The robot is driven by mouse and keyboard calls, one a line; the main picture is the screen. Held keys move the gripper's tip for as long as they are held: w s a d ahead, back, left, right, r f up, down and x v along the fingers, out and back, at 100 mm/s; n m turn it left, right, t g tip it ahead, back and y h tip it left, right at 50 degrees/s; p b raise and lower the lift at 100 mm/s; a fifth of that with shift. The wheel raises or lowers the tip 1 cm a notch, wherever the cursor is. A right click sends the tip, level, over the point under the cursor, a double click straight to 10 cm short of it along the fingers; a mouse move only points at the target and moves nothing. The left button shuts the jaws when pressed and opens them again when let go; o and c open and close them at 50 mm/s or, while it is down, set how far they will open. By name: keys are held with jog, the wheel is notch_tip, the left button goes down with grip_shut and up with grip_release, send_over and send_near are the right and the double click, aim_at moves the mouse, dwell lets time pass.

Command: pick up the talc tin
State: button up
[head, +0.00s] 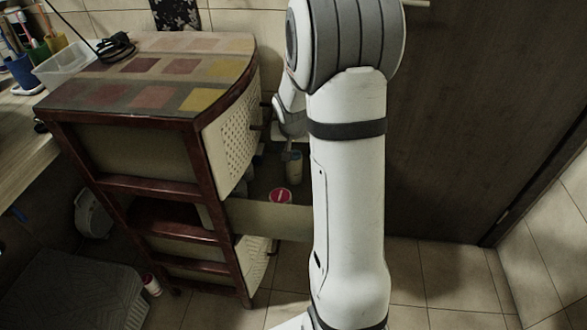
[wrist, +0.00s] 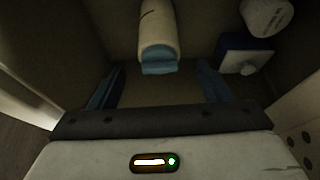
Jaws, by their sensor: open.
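My gripper (wrist: 160,78) is open, its two blue fingers apart with nothing held between them. A cream cylinder with a blue end (wrist: 158,32), which looks like the talc tin, lies ahead of the gap between the fingers in the wrist view. Its blue end is close to the fingers and its far end is cut off by the frame. My arm hides part of the drawer.
A red-lidded container (head: 281,196) is in the drawer nearer the front panel (head: 268,219). The wrist view shows a blue-and-white item (wrist: 246,56) and a white rounded item (wrist: 268,16) at the right.

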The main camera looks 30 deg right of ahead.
aim_at(294, 153)
jog(key=b+x, duration=0.1)
jog(key=x, duration=0.3)
jog(key=shift+f, duration=0.25)
jog(key=shift+c, duration=0.4)
jog(key=c, duration=1.3)
jog(key=shift+c, duration=0.6)
jog(key=shift+r, duration=0.2)
